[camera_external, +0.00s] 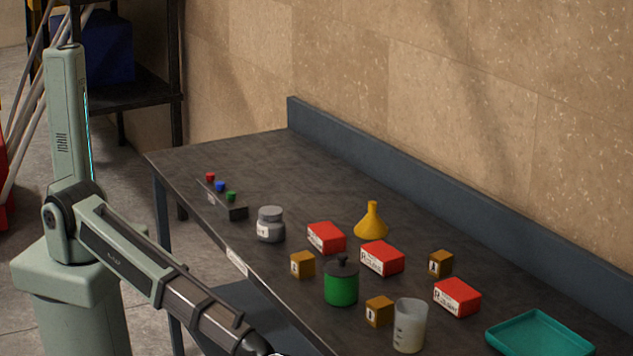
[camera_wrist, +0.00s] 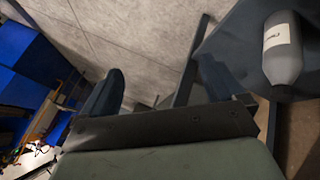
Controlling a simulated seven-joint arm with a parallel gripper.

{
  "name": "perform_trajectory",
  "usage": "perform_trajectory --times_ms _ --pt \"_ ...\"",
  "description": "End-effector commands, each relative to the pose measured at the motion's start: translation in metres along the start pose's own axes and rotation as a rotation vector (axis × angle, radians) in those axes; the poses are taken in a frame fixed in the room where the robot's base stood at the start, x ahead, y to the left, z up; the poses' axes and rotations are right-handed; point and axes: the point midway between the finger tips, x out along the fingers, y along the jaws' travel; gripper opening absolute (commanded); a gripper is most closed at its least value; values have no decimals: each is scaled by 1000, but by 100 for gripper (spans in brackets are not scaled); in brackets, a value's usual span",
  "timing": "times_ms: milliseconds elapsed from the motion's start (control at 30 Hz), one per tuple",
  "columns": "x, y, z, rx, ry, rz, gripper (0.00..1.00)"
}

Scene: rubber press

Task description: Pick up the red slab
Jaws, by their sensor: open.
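Three similar red slabs with white labelled ends lie on the dark table in the external view: one at the back left (camera_external: 327,238), one in the middle (camera_external: 383,259) and one at the front right (camera_external: 458,298). My gripper (camera_wrist: 160,68) shows in the wrist view with its two dark fingers apart and nothing between them, over grey floor. In the external view my arm reaches down to the bottom edge, left of the table's front edge, and the gripper is cut off there. No red slab shows in the wrist view.
A teal tray (camera_external: 540,335) lies at right. A grey bottle (camera_wrist: 283,62) shows in the wrist view.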

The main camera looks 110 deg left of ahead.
Motion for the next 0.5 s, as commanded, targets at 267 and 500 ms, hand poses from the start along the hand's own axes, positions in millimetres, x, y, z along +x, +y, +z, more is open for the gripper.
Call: perform_trajectory --times_ms 267,500 --pt "-24 94 -137 92 228 116 96" --pt "-67 185 -238 154 417 217 96"
